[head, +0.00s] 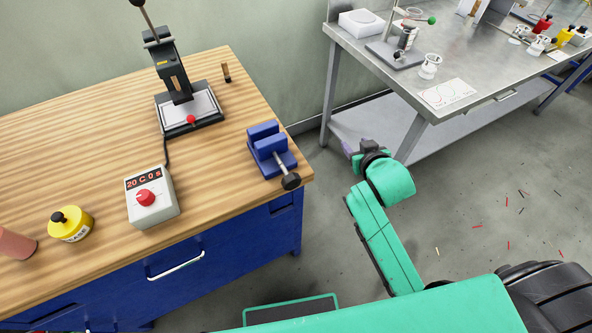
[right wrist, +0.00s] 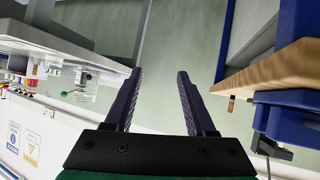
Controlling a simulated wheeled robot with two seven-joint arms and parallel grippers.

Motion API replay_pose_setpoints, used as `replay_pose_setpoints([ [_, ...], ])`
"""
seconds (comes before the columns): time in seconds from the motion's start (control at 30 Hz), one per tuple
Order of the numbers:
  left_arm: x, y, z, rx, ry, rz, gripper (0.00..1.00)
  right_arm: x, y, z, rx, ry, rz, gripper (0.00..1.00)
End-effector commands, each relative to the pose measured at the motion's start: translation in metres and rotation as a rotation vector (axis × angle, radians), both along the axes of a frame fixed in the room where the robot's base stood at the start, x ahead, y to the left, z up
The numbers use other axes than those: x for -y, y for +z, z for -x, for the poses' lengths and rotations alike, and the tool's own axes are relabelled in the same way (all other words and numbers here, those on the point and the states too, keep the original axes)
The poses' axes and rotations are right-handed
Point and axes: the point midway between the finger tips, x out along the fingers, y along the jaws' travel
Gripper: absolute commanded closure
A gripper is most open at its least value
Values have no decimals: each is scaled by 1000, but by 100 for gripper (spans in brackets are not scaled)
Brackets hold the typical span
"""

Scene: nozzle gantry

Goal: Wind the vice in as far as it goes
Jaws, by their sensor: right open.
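The blue vice (head: 268,148) stands at the right front corner of the wooden bench, with its two jaw blocks a little apart. Its screw ends in a black knob (head: 291,181) that sticks out past the bench's front edge. In the head view the right gripper (head: 357,148) is over the floor, right of the bench and apart from the vice. My left gripper is not in view.
The wooden bench (head: 95,120) holds a press (head: 180,95), a grey control box (head: 152,198) with a red knob and a yellow pot (head: 71,224). A steel table (head: 440,75) with small parts stands at the back right. Open floor lies between them.

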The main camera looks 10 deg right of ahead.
Motion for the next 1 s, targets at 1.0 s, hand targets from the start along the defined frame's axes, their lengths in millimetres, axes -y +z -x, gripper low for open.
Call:
replay_pose_setpoints([
  [1.0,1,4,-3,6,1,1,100,-123,149,64,-554,1796,498,45],
])
